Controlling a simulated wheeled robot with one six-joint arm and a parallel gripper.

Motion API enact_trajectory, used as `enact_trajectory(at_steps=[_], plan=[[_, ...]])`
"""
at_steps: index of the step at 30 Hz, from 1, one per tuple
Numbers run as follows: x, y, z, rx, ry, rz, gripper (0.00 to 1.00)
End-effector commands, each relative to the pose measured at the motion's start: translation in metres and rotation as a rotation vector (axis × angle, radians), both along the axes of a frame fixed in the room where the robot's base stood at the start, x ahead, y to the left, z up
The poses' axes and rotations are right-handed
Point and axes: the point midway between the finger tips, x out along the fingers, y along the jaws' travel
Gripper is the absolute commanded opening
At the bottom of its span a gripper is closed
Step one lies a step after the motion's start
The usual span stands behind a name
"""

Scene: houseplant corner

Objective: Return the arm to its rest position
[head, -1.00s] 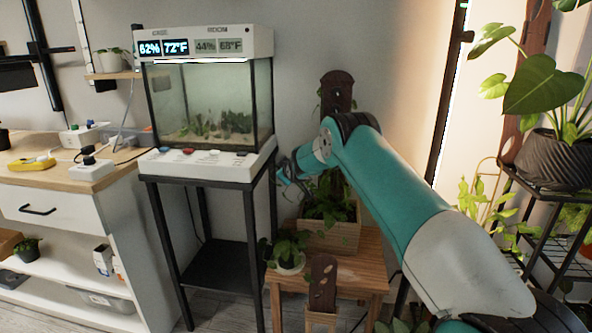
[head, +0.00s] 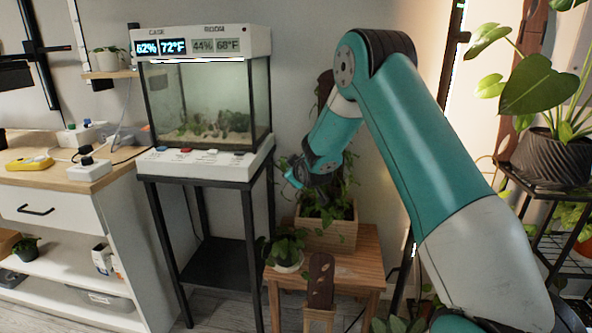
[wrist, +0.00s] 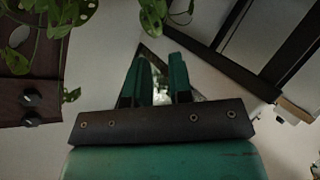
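My teal arm (head: 420,150) is raised at the right of the head view, bent at a high elbow, with its forearm hanging down to the left. My gripper (head: 292,177) is at the lower end, right of the glass case and in front of the wall, near the plant box. Its fingers are small and partly lost against the leaves there. In the wrist view my gripper (wrist: 160,75) shows two green fingers with a narrow gap and nothing held between them.
The glass case (head: 208,100) stands on a black stand, its control panel (head: 205,162) along the front. A wooden plant box (head: 330,234) and a small white pot (head: 288,264) sit on a wooden table (head: 355,278). A plant shelf (head: 560,190) is at right.

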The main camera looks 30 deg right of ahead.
Motion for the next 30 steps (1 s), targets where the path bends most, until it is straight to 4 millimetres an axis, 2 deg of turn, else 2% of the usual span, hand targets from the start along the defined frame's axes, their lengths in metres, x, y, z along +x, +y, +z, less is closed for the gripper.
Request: enact_trajectory(at_steps=[13,16,17,20,23,24,26,27,29,30], plan=[[0.0,0.001,0.0,0.002,0.001,0.001,0.2],[-0.002,0.015,0.008,0.036,0.015,0.017,0.2],[-0.005,0.023,0.012,0.058,0.028,0.026,0.2],[-0.022,0.071,0.031,0.169,0.098,0.078,0.2],[-0.059,0.134,0.053,0.309,0.219,0.147,0.2],[-0.079,0.159,0.06,0.362,0.276,0.177,0.2],[-0.112,0.193,0.07,0.43,0.365,0.215,0.2],[-0.136,0.214,0.076,0.469,0.427,0.243,0.2],[-0.174,0.242,0.085,0.515,0.522,0.28,0.2],[-0.2,0.258,0.089,0.539,0.584,0.302,0.2]])
